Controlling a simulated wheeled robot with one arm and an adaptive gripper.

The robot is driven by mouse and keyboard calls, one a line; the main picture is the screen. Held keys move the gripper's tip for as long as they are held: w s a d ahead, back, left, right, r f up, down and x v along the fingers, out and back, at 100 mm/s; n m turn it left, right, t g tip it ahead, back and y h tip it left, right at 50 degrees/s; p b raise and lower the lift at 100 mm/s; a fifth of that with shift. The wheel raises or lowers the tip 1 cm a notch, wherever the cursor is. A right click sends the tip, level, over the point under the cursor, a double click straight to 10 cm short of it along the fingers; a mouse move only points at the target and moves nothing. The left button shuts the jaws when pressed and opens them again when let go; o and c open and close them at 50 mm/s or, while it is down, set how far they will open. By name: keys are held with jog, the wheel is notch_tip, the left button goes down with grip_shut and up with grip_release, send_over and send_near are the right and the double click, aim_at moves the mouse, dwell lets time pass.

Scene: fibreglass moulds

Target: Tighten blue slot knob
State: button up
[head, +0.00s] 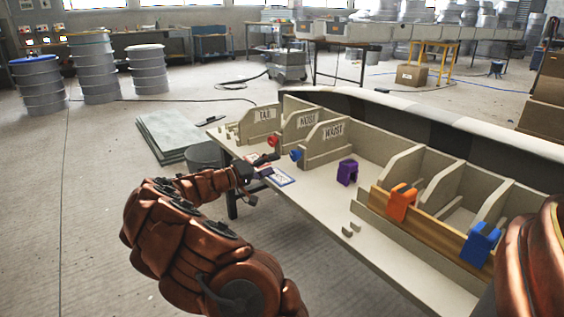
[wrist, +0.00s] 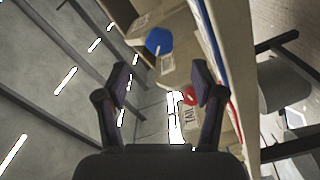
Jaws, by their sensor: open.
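The blue slot knob (head: 296,154) sits at the left end of the slot panel labelled WAIST (head: 326,137). It also shows in the wrist view (wrist: 159,41), at upper centre beyond my fingertips. My gripper (head: 262,166) is over the bench's left part, to the left of and slightly below the blue knob in the head view. In the wrist view my gripper (wrist: 162,82) has its fingers spread, with nothing between them touching. A red knob (head: 272,140) is on the panel labelled NOSE and shows near the right finger in the wrist view (wrist: 190,96).
The bench (head: 320,199) holds a TAIL panel (head: 262,115), a printed card (head: 281,177), a purple clamp (head: 347,172), and an orange clamp (head: 401,203) and blue clamp (head: 480,244) on a wooden board. Grey sheets (head: 168,138) lie on the floor. Open floor is at left.

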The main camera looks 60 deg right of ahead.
jog(key=shift+v, duration=1.8)
